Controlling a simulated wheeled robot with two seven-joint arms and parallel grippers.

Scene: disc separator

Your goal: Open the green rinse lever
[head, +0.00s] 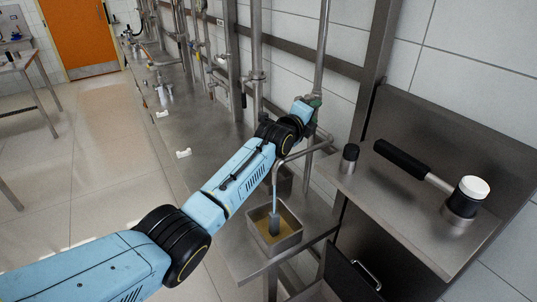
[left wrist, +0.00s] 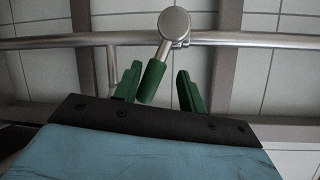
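The green rinse lever (left wrist: 152,80) shows in the left wrist view as a green grip on a short metal stem, which leads up to a round metal valve end on a horizontal pipe. My left gripper (left wrist: 159,70) has two green fingers standing apart. The lever grip lies between them, close to the left finger, with a clear gap to the right finger. Whether it touches the left finger I cannot tell. In the head view, my left gripper (head: 314,101) is at the vertical pipe by the wall, and the lever there is too small to make out. My right gripper is in neither view.
A metal basin (head: 287,246) with yellowish liquid stands below my left arm, a pipe reaching into it. A steel shelf (head: 400,222) at right carries a black-handled tool (head: 415,166) and a small dark cylinder (head: 348,158). Other pipes run along the wall.

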